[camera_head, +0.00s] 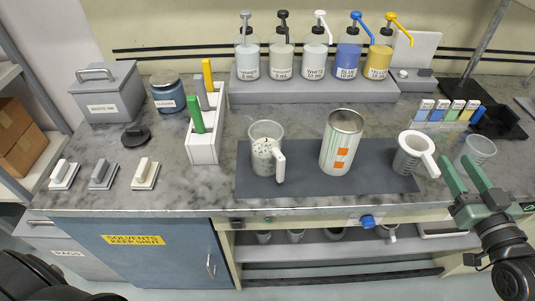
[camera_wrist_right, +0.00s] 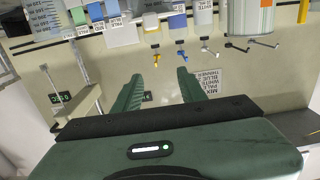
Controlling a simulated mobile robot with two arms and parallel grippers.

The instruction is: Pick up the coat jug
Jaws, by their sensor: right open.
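A clear jug (camera_head: 263,158) with a white handle on its right side stands upright on the dark mat (camera_head: 300,188); it has dark specks inside. A second vessel (camera_head: 409,158), white-rimmed with a handle to the right, stands at the mat's right end. No label tells me which one is the coat jug. My right gripper (camera_head: 461,160) is open and empty at the bench's front right, right of the white-rimmed vessel and apart from both. Its spread green fingers also show in the wrist view (camera_wrist_right: 158,80). My left gripper is out of view.
A metal can (camera_head: 341,143) with orange patches stands between the two vessels. A clear cup (camera_head: 478,152) stands close beyond my right fingers. Pump bottles (camera_head: 314,53) line a raised shelf at the back. A white rack (camera_head: 203,147) holds coloured tools at the left.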

